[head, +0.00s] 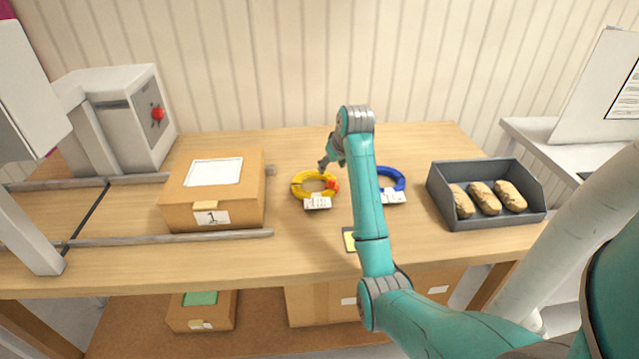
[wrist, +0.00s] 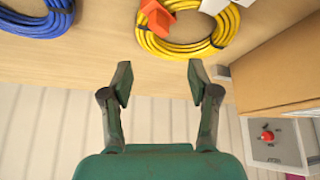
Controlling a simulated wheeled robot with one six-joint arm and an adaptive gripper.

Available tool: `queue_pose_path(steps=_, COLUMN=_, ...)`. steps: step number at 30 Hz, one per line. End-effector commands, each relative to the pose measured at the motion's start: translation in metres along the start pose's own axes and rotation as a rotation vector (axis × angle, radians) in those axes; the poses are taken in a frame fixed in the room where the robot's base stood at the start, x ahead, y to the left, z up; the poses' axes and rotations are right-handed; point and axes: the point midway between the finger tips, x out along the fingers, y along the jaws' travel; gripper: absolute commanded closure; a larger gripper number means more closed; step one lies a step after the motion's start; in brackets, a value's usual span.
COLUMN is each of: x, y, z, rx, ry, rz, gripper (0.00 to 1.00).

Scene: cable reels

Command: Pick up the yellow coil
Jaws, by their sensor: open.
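The yellow coil (head: 313,184) lies flat on the wooden table, with a red-orange clip (head: 333,184) at its right side and a white tag (head: 317,203) at its front. In the wrist view the yellow coil (wrist: 187,47) lies just beyond the fingertips, and its far edge is cut off by the frame. My gripper (wrist: 160,78) is open and empty, its two fingers apart. In the head view my gripper (head: 323,163) is small and partly hidden by my arm, near the back of the coil.
A blue coil (head: 398,176) with a white tag lies to the right, partly behind my arm. A cardboard box (head: 180,212) marked 1 stands to the left. A grey bin (head: 482,217) holds brown loaf-like items on the right. A yellow card (head: 349,240) lies in front.

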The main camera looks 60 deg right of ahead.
Motion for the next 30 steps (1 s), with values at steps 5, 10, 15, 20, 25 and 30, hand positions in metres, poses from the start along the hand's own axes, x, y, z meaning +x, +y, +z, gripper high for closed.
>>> queue_pose_path(steps=5, x=-0.012, y=0.015, z=-0.003, rx=-0.015, ry=-0.097, rz=-0.032, gripper=0.4)
queue_pose_path(steps=10, x=-0.002, y=0.016, z=0.0, rx=-0.019, ry=-0.119, rz=-0.04, gripper=0.4)
queue_pose_path(steps=15, x=0.023, y=0.015, z=0.003, rx=-0.019, ry=-0.118, rz=-0.039, gripper=0.4)
queue_pose_path(steps=20, x=0.039, y=0.015, z=0.004, rx=-0.019, ry=-0.116, rz=-0.038, gripper=0.4)
queue_pose_path(steps=25, x=0.049, y=0.014, z=0.004, rx=-0.019, ry=-0.116, rz=-0.038, gripper=0.4)
queue_pose_path(steps=30, x=0.073, y=0.013, z=0.004, rx=-0.018, ry=-0.117, rz=-0.038, gripper=0.4)
